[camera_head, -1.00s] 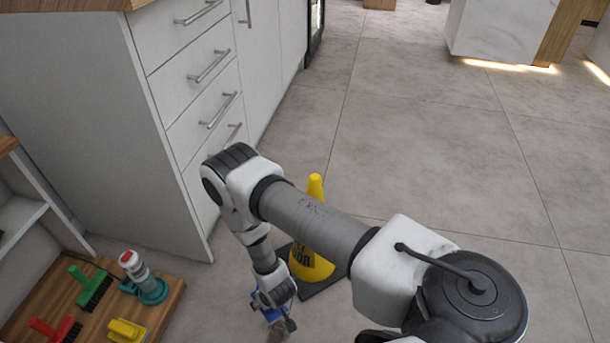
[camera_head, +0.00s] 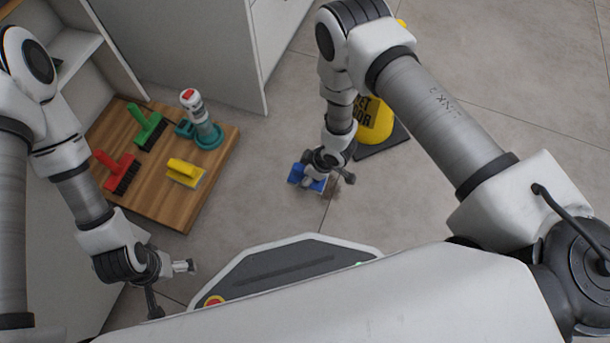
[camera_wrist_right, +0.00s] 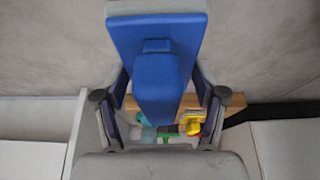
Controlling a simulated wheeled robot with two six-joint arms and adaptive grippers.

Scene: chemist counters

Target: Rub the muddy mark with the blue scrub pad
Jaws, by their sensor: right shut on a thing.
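The blue scrub pad (camera_head: 296,174) is held low at the floor by my right gripper (camera_head: 320,176), which is shut on it. In the right wrist view the pad (camera_wrist_right: 190,28) shows its blue back and raised grip (camera_wrist_right: 157,85) between the two fingers. The muddy mark (camera_head: 332,191) is a small brownish patch on the grey floor, just right of the pad and partly hidden by the gripper. I cannot tell whether the pad touches the floor. My left gripper (camera_head: 172,289) is open and empty at the lower left, its fingers apart.
A wooden board (camera_head: 165,208) holds a green brush (camera_head: 148,122), a red brush (camera_head: 112,167), a yellow brush (camera_head: 185,171) and a white-and-teal bottle (camera_head: 194,106). Floor to the right is clear.

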